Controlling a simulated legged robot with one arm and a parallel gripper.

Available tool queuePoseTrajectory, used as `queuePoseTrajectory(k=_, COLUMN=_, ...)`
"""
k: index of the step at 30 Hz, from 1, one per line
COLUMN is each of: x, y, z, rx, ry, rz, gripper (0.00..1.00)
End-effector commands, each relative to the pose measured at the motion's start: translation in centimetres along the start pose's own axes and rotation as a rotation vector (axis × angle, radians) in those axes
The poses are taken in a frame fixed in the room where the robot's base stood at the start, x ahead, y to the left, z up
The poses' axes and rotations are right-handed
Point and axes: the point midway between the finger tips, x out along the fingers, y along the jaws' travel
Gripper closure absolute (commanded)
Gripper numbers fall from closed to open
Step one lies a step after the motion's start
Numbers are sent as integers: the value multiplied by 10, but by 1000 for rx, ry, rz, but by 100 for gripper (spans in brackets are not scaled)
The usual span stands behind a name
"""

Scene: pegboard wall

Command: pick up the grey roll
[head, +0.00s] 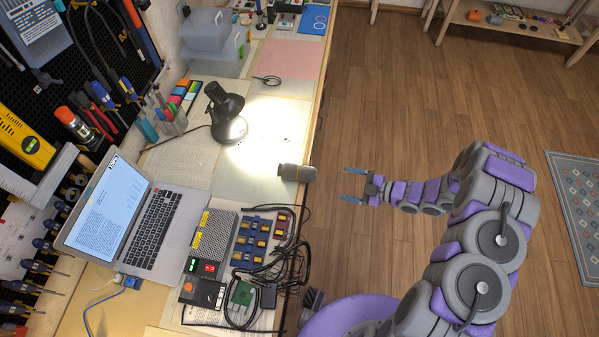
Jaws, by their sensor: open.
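The grey roll (298,172) lies on its side at the right edge of the workbench, just in front of the lamp's bright patch. One end points right, toward my gripper. My gripper (347,184) is to the right of the roll, out past the bench edge over the floor. Its two blue fingers are apart and point left toward the roll. A gap separates the fingertips from the roll, and nothing is between them.
A black desk lamp (228,125) stands behind and left of the roll. A laptop (150,215) and cabled electronics (262,235) crowd the near bench. A pegboard with tools (85,70) lines the left. Wooden floor (400,110) lies open at right.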

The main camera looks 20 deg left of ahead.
Motion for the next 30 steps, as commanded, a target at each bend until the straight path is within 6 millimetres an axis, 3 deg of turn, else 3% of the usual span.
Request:
queuePoseTrajectory(k=12, x=62, y=-1, z=0, rx=-1, ry=2, rz=-1, gripper=15)
queuePoseTrajectory(k=23, x=81, y=0, z=2, rx=-1, ry=1, rz=-1, gripper=15)
queuePoseTrajectory(k=30, x=109, y=1, z=7, rx=0, ry=0, rz=-2, gripper=15)
